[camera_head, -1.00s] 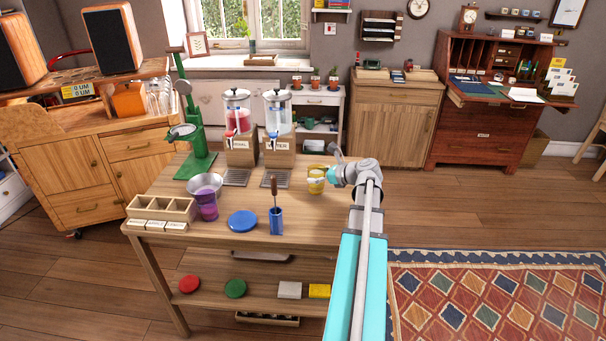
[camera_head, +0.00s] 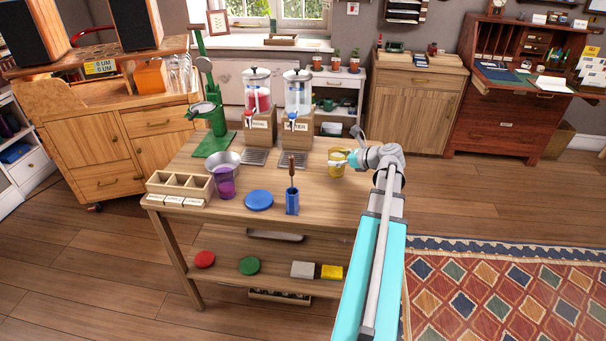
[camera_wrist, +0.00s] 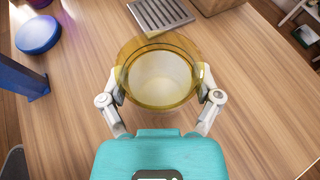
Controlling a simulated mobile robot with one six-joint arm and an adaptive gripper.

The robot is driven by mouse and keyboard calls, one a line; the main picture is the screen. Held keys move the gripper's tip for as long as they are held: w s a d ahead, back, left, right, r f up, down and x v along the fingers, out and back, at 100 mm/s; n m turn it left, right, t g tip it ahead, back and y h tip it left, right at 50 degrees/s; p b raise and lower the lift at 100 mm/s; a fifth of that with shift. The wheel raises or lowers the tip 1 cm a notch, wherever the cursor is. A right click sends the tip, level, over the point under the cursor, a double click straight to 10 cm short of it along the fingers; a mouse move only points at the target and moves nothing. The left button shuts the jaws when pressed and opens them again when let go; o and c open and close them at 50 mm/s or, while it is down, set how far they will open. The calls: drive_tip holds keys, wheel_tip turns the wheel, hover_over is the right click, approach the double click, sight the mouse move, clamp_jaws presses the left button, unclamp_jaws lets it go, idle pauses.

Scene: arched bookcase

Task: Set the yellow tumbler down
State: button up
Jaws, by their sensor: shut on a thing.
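The yellow tumbler (camera_head: 337,162) is see-through and upright, at the right part of the wooden table (camera_head: 320,200). In the wrist view the tumbler (camera_wrist: 162,78) shows from above, with a pale inside. My gripper (camera_head: 352,158) reaches it from the right. In the wrist view my gripper (camera_wrist: 160,98) has one finger on each side of the tumbler, shut on it. I cannot tell whether the tumbler's base touches the tabletop.
A blue holder with a brown-handled tool (camera_head: 292,200) and a blue disc (camera_head: 259,200) are to the left. Two drink dispensers (camera_head: 258,105) (camera_head: 297,105) with drip grates stand behind. A purple tumbler (camera_head: 224,182) is further left. Bare tabletop surrounds the yellow tumbler.

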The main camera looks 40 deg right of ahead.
wheel_tip(320, 180, up, 20)
drive_tip(key=p, duration=1.9)
drive_tip(key=shift+p, duration=0.4)
drive_tip(key=shift+w, duration=0.1)
